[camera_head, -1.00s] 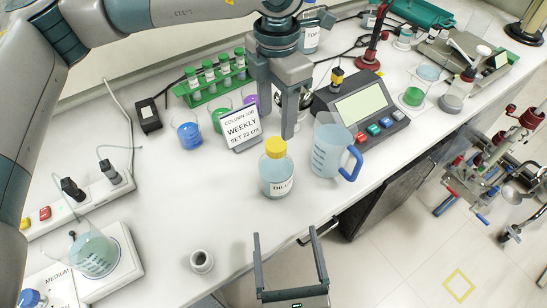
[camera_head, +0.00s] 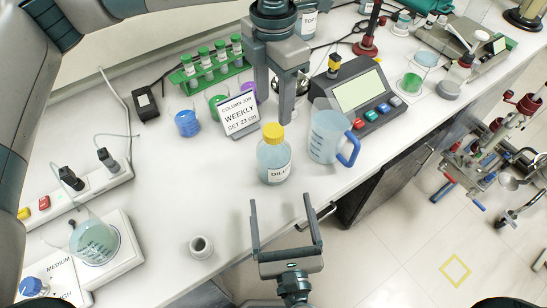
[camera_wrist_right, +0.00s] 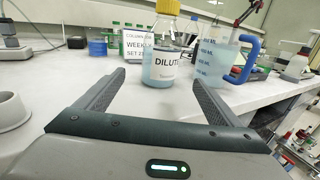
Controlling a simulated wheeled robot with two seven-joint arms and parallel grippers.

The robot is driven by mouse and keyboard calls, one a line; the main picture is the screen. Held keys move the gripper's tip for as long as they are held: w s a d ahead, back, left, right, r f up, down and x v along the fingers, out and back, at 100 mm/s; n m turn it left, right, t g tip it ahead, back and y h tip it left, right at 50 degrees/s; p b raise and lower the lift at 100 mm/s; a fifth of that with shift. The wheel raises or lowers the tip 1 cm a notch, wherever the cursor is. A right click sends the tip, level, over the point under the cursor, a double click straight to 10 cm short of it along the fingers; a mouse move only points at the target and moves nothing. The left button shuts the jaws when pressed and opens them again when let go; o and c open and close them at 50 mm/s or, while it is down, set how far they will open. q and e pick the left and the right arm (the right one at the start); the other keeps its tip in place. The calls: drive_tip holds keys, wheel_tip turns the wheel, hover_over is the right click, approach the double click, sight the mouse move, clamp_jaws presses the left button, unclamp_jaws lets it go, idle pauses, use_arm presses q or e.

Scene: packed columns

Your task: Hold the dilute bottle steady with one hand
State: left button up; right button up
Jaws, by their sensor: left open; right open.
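The dilute bottle (camera_head: 273,160) is clear with a yellow cap and a "DILUTE" label, upright on the white bench. My right gripper (camera_head: 282,205) is open, in front of the bottle at the bench's front edge. In the right wrist view the bottle (camera_wrist_right: 162,58) stands ahead, between the lines of the two open fingers (camera_wrist_right: 152,85) and beyond their tips. My left gripper (camera_head: 276,110) is open, pointing down behind the bottle, near the sign and the blue-handled jug. Neither gripper visibly touches the bottle.
The blue-handled jug (camera_head: 327,138) stands close right of the bottle. The "WEEKLY" sign (camera_head: 240,116) is behind it to the left. A device with a screen (camera_head: 360,92) is behind the jug.

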sight(273, 163)
drive_tip(key=w, duration=0.4)
drive_tip(key=w+a, duration=0.1)
drive_tip(key=w, duration=0.7)
drive_tip(key=shift+w+a, duration=0.35)
drive_tip(key=shift+a, duration=0.05)
